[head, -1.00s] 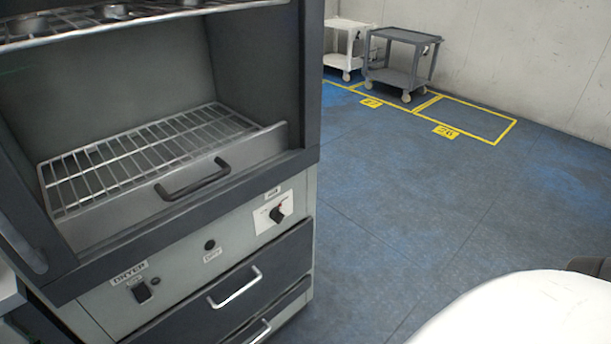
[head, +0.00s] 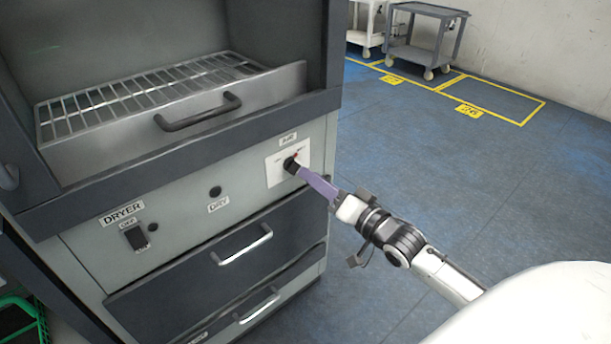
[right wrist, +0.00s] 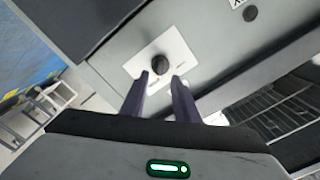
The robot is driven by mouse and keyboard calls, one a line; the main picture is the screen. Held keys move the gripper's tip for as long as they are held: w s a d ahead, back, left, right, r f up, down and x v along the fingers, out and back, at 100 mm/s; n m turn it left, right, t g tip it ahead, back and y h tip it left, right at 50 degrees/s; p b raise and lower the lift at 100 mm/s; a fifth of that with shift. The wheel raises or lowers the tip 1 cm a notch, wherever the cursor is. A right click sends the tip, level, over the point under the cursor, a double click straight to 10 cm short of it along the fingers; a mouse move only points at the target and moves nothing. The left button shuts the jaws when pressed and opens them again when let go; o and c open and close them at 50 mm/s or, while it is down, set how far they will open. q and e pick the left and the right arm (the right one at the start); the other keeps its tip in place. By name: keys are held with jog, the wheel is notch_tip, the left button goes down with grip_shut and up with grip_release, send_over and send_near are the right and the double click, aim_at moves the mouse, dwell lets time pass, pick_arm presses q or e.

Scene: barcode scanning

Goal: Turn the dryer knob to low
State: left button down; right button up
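The dryer (head: 85,245) is a grey cabinet on the left of the head view. Its black knob (head: 290,166) sits on a white plate (head: 274,176) under an "AIR" label, with a small red mark at its upper right. My right gripper (head: 304,172) reaches in from the right with its purple fingers at the knob. In the right wrist view the two fingers (right wrist: 161,77) are apart, and the knob (right wrist: 160,63) shows just ahead of the gap between their tips. Whether they touch it I cannot tell. My left gripper is not in view.
The dryer front also has a black switch (head: 136,237), a round black button (head: 215,192) and drawer handles (head: 243,246). A black-handled wire rack (head: 150,85) is above. Blue floor to the right is clear, with carts (head: 424,40) at the back.

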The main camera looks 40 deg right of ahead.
aim_at(299, 167)
jog(key=w, duration=0.2)
jog(key=shift+w+a, duration=0.15)
jog(key=shift+w, duration=0.15)
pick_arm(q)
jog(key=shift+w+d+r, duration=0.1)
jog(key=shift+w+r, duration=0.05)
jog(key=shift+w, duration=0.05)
pick_arm(e)
jog(key=shift+w, duration=0.55)
grip_shut()
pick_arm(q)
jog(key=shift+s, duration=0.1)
